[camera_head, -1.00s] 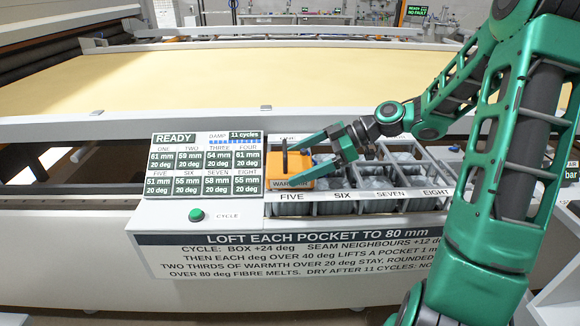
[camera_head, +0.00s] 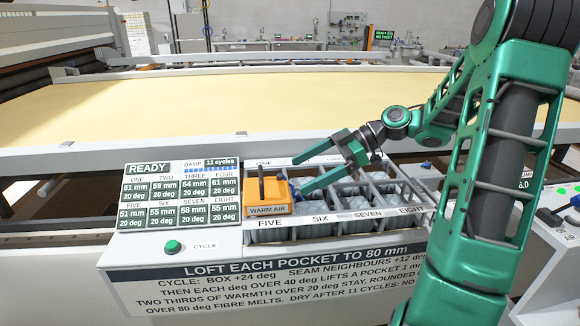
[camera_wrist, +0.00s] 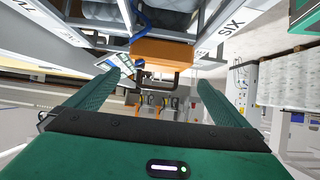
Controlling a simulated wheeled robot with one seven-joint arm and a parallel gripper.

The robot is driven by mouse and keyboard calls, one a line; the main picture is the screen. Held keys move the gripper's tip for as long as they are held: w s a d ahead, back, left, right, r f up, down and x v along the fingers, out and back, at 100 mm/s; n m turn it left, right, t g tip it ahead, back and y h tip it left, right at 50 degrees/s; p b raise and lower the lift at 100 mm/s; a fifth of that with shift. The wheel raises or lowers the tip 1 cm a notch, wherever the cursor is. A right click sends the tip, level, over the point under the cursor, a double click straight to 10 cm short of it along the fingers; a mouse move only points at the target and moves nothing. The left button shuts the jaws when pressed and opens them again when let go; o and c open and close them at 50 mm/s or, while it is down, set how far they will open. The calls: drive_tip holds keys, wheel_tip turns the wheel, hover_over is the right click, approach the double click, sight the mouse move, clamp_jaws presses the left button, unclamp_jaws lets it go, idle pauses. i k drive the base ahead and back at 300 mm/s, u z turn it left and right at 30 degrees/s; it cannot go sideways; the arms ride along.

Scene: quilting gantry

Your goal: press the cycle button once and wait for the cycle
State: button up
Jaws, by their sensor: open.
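The green cycle button (camera_head: 173,246) sits at the lower left of the control panel, beside the label CYCLE. The display panel (camera_head: 178,195) above it reads READY, damp 11 cycles, with every pocket at 20 deg. An orange WARM AIR box (camera_head: 268,194) with a dark upright handle stands over the left end of the pocket tray, above label FIVE. My gripper (camera_head: 297,176) is open and empty, its fingertips pointing left just right of the box. In the wrist view the orange box (camera_wrist: 160,54) and its handle lie ahead, beyond the spread fingertips (camera_wrist: 163,76).
The pocket tray (camera_head: 340,226) has grey dividers and grey filled pockets, with labels including SIX, SEVEN and EIGHT. A sign below reads LOFT EACH POCKET TO 80 mm. A yellow quilting bed (camera_head: 230,105) lies behind. The space above the button is clear.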

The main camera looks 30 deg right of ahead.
sight(172, 245)
drive_tip(key=k, duration=1)
